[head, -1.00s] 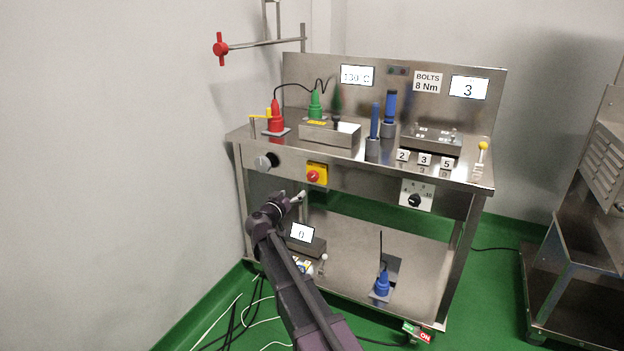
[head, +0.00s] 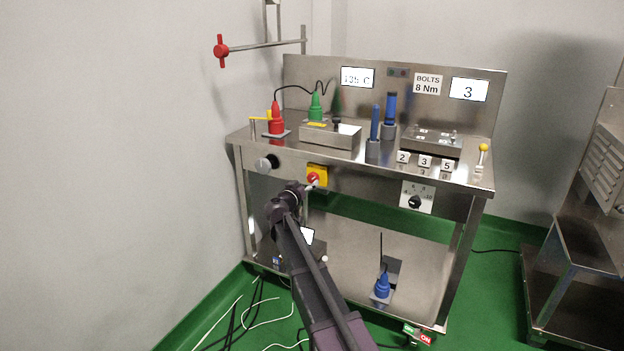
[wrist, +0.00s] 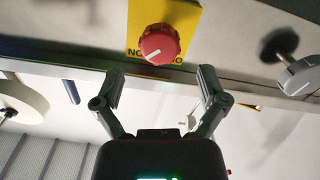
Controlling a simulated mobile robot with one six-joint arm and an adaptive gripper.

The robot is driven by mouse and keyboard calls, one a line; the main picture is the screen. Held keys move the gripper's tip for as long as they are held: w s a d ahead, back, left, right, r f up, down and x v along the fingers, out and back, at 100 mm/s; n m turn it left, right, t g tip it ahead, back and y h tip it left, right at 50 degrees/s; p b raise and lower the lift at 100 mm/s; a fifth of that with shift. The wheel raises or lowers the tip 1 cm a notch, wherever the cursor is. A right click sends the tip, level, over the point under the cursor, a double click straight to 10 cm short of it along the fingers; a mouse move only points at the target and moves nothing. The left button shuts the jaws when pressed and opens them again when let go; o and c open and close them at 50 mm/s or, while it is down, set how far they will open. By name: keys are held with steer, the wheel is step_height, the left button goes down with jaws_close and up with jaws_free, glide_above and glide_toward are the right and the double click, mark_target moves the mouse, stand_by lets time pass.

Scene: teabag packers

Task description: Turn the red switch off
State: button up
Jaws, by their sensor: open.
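The red switch (head: 313,177) is a round knob on a yellow plate (head: 323,170) on the front rail of the steel bench. In the wrist view the red switch (wrist: 158,45) has a white line that points to the lower left. Lettering on the yellow plate (wrist: 181,18) is partly hidden by the knob. My gripper (head: 312,185) is just in front of and below the switch in the head view. In the wrist view my gripper (wrist: 160,78) is open and empty, its fingers spread wider than the knob. The knob lies just beyond the fingertips, apart from them.
A grey knob (head: 266,163) is left of the switch; it also shows at the right of the wrist view (wrist: 300,76). A dial plate (head: 417,196) is to the right. The lower shelf (head: 355,270) holds a blue bottle-like object (head: 382,285). Cables lie on the floor.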

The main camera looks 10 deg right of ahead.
mark_target(312, 178)
steer(key=shift+x, duration=2.35)
steer(key=c, duration=1.1)
